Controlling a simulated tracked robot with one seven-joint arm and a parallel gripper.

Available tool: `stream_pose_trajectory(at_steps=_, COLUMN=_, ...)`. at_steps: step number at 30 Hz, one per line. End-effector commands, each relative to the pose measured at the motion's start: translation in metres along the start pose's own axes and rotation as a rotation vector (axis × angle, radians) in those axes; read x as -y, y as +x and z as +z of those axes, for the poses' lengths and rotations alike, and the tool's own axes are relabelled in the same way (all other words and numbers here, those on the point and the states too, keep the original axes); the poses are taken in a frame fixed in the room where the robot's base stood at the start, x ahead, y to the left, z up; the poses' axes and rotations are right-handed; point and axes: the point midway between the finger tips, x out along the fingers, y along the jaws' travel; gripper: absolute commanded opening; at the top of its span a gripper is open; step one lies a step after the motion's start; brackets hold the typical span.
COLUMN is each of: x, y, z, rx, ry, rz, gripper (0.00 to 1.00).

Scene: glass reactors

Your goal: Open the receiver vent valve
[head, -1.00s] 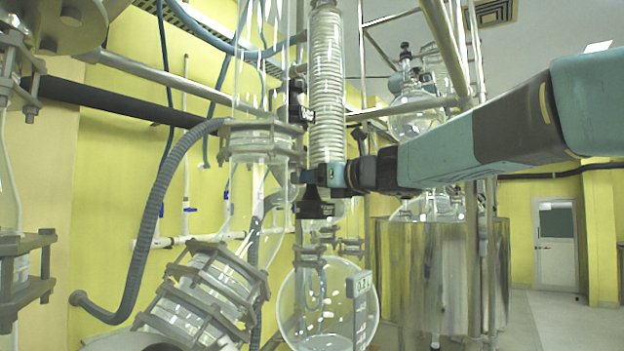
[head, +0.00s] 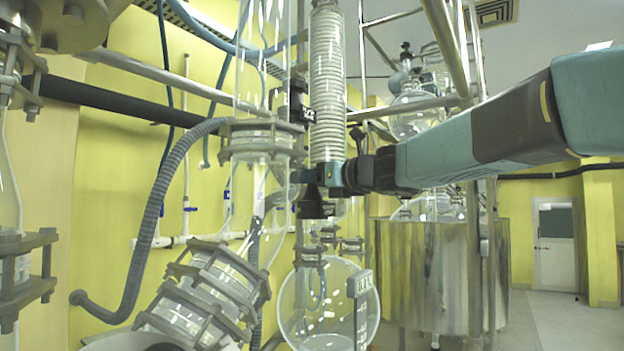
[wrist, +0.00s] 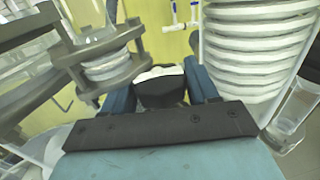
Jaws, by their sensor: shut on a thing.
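In the wrist view, a dark knob with a white top (wrist: 160,82) sits between the two blue fingers of my gripper (wrist: 160,94). The fingers are shut on its sides. It appears to be the vent valve's handle; its stem and how far it is turned are hidden. In the head view, my gripper (head: 306,176) reaches in from the right, just below the coiled condenser. The round glass receiver (head: 328,308) hangs below my gripper.
The ribbed glass condenser (head: 328,85) stands close by my gripper and shows at right in the wrist view (wrist: 255,55). A clamped glass flange (head: 260,138) is close on the left. A grey hose (head: 155,215) and a steel vessel (head: 430,270) stand farther out.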

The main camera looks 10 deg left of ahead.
Motion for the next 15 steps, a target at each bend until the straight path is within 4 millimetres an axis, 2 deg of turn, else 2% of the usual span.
stream_pose_trajectory(at_steps=1, x=0.0005, y=-0.0018, z=0.0069, rx=0.011, ry=0.001, rz=0.032, gripper=0.31)
stream_pose_trajectory(at_steps=15, x=0.0026, y=-0.0025, z=0.0061, rx=0.009, ry=-0.002, rz=0.376, gripper=0.31)
